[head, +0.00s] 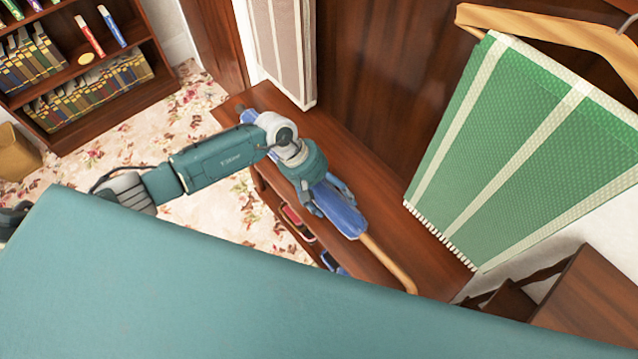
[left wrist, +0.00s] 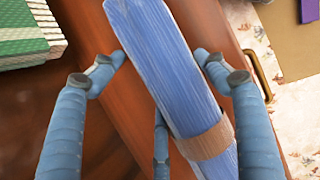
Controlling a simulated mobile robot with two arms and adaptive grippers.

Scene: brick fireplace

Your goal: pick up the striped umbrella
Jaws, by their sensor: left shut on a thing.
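The umbrella (head: 346,218) is folded, blue with fine lengthwise lines, and has a curved tan handle (head: 393,263) toward the lower right. It lies along a brown wooden bench (head: 362,160). My left gripper (head: 334,204) is shut on its blue body from above. In the left wrist view the umbrella (left wrist: 158,65) runs between the fingers of my left gripper (left wrist: 160,57), with a brown band around it. Finger contact is hard to see there. My right gripper is not in view.
A green cloth with pale stripes (head: 500,130) hangs from a wooden hanger (head: 545,30) at the right. A pale cloth (head: 285,45) hangs behind the bench. A bookcase (head: 120,95) stands at the upper left. Items sit on a shelf below the bench top.

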